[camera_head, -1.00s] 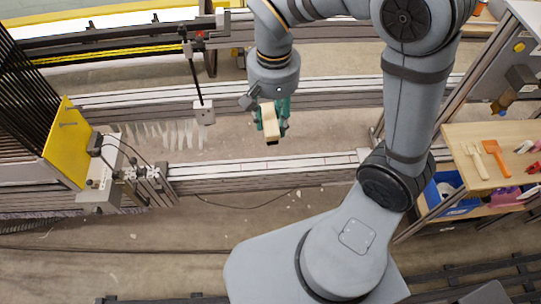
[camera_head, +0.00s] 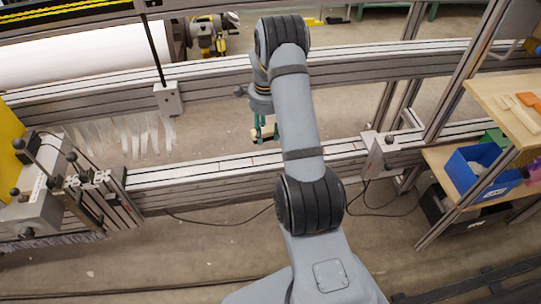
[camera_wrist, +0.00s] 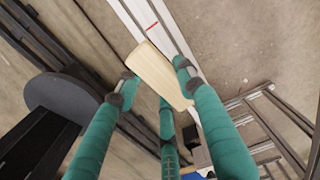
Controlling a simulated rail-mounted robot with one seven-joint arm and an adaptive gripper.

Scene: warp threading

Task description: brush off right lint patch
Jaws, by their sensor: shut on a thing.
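My gripper (camera_head: 263,130) is shut on a pale wooden block (camera_head: 257,136), perhaps the back of a brush. In the wrist view the block (camera_wrist: 158,74) sits between the teal fingers (camera_wrist: 155,80); no bristles show. In the head view the gripper hangs just behind the long pale-topped rail (camera_head: 205,170), partly hidden by my arm. The rail (camera_wrist: 150,22) also shows beyond the block in the wrist view, with a red mark on it. I cannot clearly make out a lint patch on the rail.
White strips (camera_head: 120,137) hang from the frame at the left, beside a grey machine head (camera_head: 35,185). A rod with a grey block (camera_head: 168,98) hangs behind the rail. A shelf with a blue bin (camera_head: 483,168) and wooden top (camera_head: 505,100) stands at the right.

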